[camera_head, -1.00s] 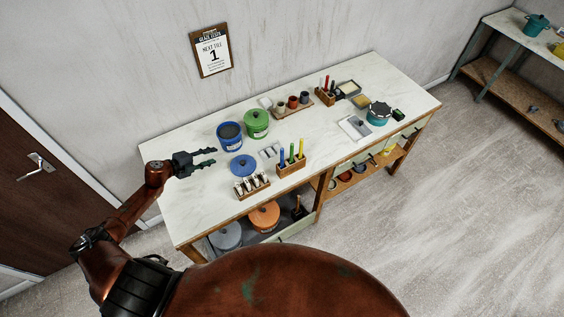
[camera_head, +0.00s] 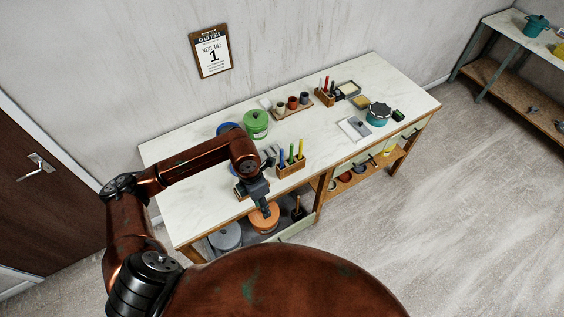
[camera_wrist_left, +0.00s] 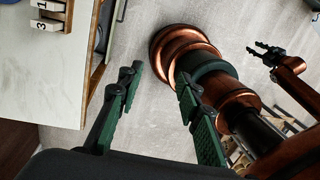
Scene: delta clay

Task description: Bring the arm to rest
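My left gripper (camera_head: 265,210) hangs pointing down by the workbench's front edge. In the head view it overlaps the orange lidded pot on the lower shelf; I see no contact. The left wrist view shows its two green-black fingers (camera_wrist_left: 157,82) apart with only floor between them, so it is open and empty. My left arm crosses over the left part of the workbench (camera_head: 185,220) and hides much of what stands there. My right gripper (camera_wrist_left: 264,50) shows small in the left wrist view, its two fingers apart and nothing visible between them. It is outside the head view.
On the bench stand a green pot (camera_head: 256,124), a mostly hidden blue pot (camera_head: 228,128), a wooden holder with coloured tools (camera_head: 291,166) and a teal pot (camera_head: 378,114). The orange pot (camera_head: 264,219) sits below. Open floor (camera_head: 460,210) lies to the right.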

